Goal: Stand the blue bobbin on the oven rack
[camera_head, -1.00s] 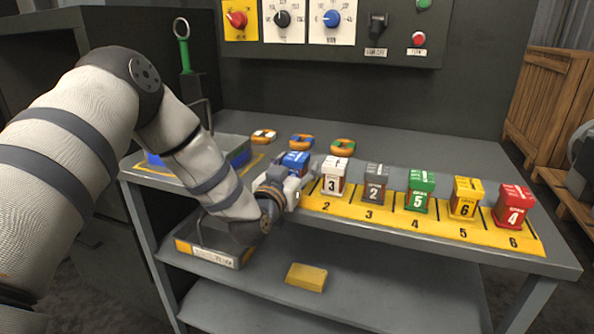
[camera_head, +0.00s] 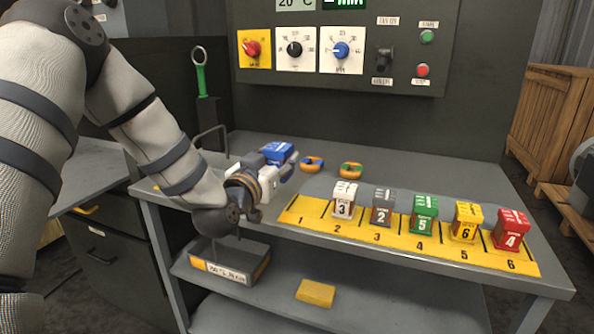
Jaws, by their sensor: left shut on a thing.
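The blue bobbin (camera_head: 278,152) has a white-marked top and is off the bench. My left gripper (camera_head: 284,167) is shut on it and holds it above the back left part of the bench, behind the yellow numbered strip (camera_head: 320,224). The gripper hides the bobbin's lower part. Place 1 at the strip's left end is bare. I cannot make out an oven rack in this view. My right gripper is not in view.
White, grey, green, yellow and red bobbins (camera_head: 345,199) stand on the strip. Two orange rings (camera_head: 351,170) lie behind it. A control panel (camera_head: 342,50) rises at the back. A labelled bin (camera_head: 230,271) and a yellow block (camera_head: 315,292) are on the lower shelf. The back right bench is clear.

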